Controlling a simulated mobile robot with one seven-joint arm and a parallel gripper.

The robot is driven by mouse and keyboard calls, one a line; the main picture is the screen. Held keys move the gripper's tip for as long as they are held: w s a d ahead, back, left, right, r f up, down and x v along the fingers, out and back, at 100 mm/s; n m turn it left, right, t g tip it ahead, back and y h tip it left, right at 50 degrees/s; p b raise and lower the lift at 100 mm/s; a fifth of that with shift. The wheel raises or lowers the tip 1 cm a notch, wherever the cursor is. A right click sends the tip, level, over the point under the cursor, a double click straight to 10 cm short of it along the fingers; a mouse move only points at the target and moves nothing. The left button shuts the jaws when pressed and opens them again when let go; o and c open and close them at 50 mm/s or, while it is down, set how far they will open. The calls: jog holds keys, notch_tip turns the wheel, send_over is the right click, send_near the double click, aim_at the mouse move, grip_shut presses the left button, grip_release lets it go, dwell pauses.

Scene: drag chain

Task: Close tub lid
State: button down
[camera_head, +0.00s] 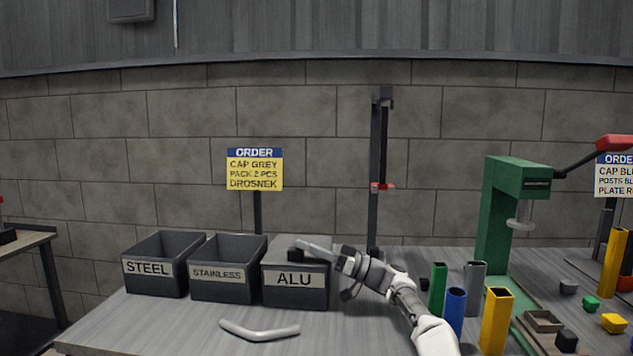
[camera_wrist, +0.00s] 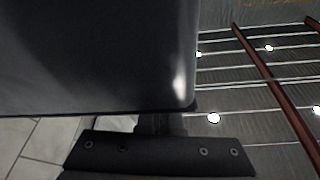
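Three dark grey tubs stand in a row on the bench: STEEL (camera_head: 153,284), STAINLESS (camera_head: 218,288) and ALU (camera_head: 295,296). STEEL and STAINLESS are open at the top. A flat grey surface, apparently a lid (camera_head: 277,257), covers the top of ALU; my gripper partly hides it, so I cannot tell if it sits fully down. My gripper (camera_head: 338,262) is at the right rear of ALU's top, with a light grey bar-like piece in front of it. In the wrist view a dark smooth panel with a rounded corner (camera_wrist: 110,55) fills the upper left. The fingers do not show clearly.
A bent grey tube (camera_head: 259,331) lies in front of the tubs. Coloured upright square tubes, including a yellow one (camera_head: 496,322), stand right of my arm. A green press (camera_head: 497,215) is behind them. A dark post (camera_head: 376,170) rises behind my gripper.

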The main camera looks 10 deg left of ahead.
jog(key=shift+f, duration=0.55)
jog(key=shift+r, duration=0.15)
